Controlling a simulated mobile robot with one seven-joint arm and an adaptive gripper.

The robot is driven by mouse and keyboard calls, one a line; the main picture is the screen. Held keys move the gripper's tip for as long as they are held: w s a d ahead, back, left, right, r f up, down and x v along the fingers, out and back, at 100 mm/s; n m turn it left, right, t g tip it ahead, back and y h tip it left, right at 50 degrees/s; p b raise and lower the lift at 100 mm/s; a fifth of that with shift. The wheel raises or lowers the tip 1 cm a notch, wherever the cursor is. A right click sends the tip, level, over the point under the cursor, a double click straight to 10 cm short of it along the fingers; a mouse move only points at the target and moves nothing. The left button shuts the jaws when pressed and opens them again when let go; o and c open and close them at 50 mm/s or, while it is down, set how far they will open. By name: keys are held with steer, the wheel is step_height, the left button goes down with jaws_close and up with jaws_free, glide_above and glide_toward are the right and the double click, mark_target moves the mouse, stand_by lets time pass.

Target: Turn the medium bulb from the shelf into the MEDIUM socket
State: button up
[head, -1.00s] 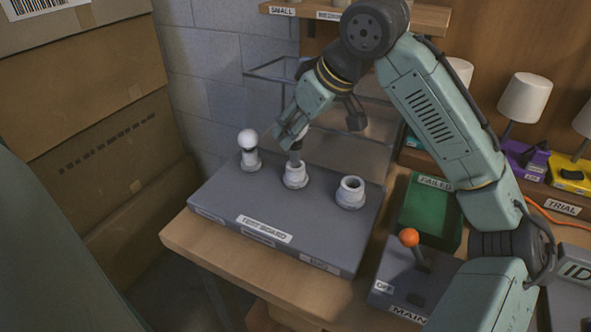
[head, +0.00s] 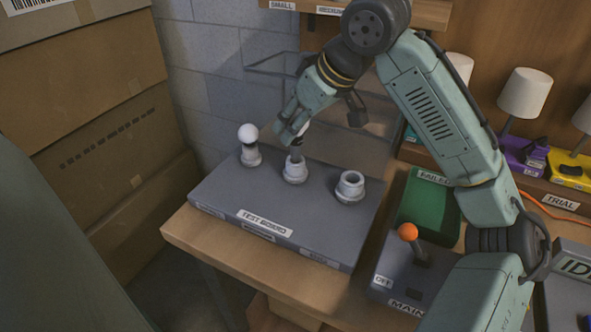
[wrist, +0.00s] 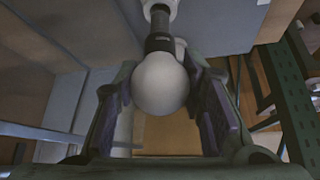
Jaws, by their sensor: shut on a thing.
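My gripper (head: 291,136) points down over the middle socket (head: 295,172) of the grey test board (head: 225,190). In the wrist view, the two fingers (wrist: 160,97) are closed around the white globe of a bulb (wrist: 160,80). Its dark neck (wrist: 158,42) runs toward a white socket at the top of that view. In the head view the neck (head: 296,157) reaches the middle socket's mouth; how deep it sits is hidden. The left socket (head: 251,156) holds a bulb with a small white globe (head: 247,132). The right socket (head: 350,186) is empty.
A shelf with SMALL and another label (head: 331,10) is at the top. A green FAILED tray (head: 428,205) and an orange-knobbed lever (head: 408,232) are right of the board. White-shaded lamps (head: 524,95) stand farther right. Cardboard boxes (head: 85,100) fill the left.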

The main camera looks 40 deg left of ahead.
steer(key=shift+f+b, duration=0.3)
steer(key=shift+f, duration=0.35)
steer(key=shift+f, duration=0.2)
steer(key=shift+w+d+f+p, duration=0.1)
steer(key=shift+p, duration=0.25)
stand_by(1.4)
